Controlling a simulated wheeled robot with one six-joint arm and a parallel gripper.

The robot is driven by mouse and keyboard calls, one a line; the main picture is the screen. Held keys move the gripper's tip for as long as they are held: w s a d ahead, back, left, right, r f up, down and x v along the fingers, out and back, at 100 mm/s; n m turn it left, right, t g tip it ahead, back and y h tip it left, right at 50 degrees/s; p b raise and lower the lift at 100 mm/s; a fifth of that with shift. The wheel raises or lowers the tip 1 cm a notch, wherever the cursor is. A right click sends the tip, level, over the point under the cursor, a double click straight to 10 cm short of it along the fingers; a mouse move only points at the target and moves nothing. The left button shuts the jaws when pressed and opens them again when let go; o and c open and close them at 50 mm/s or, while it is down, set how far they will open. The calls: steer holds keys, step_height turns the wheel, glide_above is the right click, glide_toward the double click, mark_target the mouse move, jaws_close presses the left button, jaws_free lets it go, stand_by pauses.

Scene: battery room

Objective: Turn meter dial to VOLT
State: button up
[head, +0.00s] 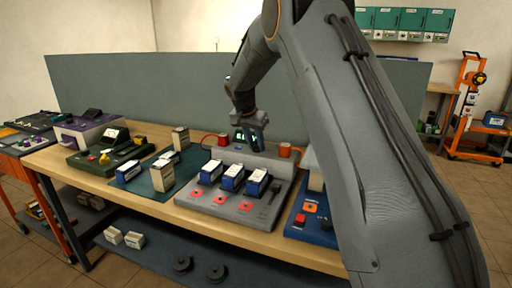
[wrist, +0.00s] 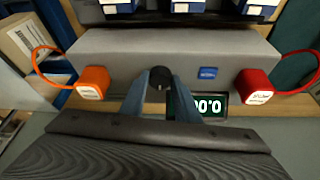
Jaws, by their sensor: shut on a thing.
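My gripper (wrist: 160,78) has its two blue-grey fingers on either side of the black meter dial (wrist: 158,92) and is shut on it. The dial carries a small pale mark, but its setting cannot be read. The meter's grey housing (wrist: 120,43) shows in the wrist view, with a lit display (wrist: 209,105) reading zeros upside down, partly hidden by a finger. In the head view my gripper (head: 250,132) is at the grey meter bench (head: 225,155), beside the green-lit display, and the dial is hidden there.
An orange lead block (wrist: 92,83) and a red lead block (wrist: 254,87) flank the dial. Several blue-and-white batteries (head: 231,178) stand in front on the grey base. A blue unit (head: 311,218) stands at right, and a grey partition (head: 140,90) rises behind the table.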

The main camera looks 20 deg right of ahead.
stand_by(0.4)
steer(key=o, duration=1)
steer(key=shift+o, duration=0.2)
steer(key=b+v, duration=0.2)
steer(key=v, duration=0.5)
steer(key=shift+r, duration=0.4)
steer(key=shift+s+a, duration=0.1)
steer(key=shift+s, duration=0.05)
